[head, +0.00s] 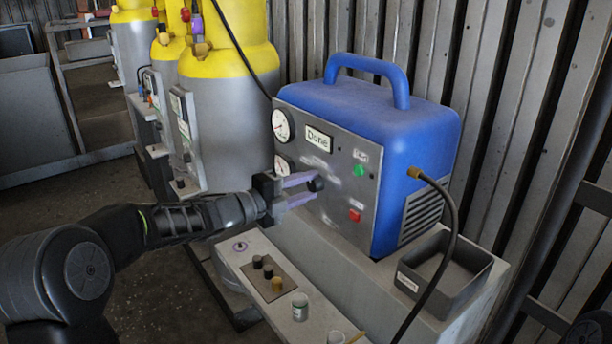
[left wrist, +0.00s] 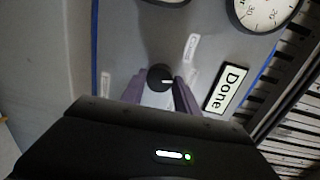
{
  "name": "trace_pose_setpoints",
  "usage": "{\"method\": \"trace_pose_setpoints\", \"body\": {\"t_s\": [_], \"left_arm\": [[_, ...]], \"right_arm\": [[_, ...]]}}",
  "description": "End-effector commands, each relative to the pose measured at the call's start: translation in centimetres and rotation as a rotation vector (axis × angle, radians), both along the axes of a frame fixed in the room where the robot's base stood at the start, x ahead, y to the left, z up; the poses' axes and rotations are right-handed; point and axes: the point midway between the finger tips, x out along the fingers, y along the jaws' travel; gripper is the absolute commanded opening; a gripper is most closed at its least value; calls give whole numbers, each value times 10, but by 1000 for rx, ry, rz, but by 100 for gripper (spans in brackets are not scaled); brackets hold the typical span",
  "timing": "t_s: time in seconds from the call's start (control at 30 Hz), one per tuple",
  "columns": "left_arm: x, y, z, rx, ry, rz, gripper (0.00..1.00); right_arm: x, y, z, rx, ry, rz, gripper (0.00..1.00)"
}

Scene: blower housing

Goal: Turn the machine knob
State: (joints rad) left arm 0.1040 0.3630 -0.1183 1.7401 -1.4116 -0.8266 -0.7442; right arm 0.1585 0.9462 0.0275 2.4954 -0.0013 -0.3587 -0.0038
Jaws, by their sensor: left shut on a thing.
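The blue machine (head: 385,125) stands on a grey bench, its grey front panel facing me. The black knob (head: 315,184) is on that panel, below the "Done" sign (head: 319,139). My left gripper (head: 308,188) reaches the panel from the left, with its purple fingers on either side of the knob. In the left wrist view the knob (left wrist: 160,77) shows a white pointer mark and sits between the fingertips. My left gripper is shut on it. The "Done" sign also shows in the left wrist view (left wrist: 226,90). My right gripper is not in view.
Two gauges (head: 282,125) are at the panel's left edge. A green button (head: 360,170) and a red button (head: 354,215) are right of the knob. A ledge with small jars (head: 300,306) lies below. A black hose (head: 452,210) and a grey bin (head: 445,268) are at the right.

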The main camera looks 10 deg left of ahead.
Motion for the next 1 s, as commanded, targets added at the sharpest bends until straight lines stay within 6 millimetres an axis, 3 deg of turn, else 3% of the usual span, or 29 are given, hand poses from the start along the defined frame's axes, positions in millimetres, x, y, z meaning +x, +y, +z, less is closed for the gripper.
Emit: {"method": "trace_pose_setpoints", "body": {"t_s": [0.03, 0.5, 1.0], "left_arm": [[0, 2, 4, -33, 30, 3, 0], [1, 2, 4, -376, 314, 4, 0], [1, 2, 0, -628, 522, 2, 0]], "right_arm": [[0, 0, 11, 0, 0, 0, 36], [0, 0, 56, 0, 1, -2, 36], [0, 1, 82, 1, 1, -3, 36]]}}
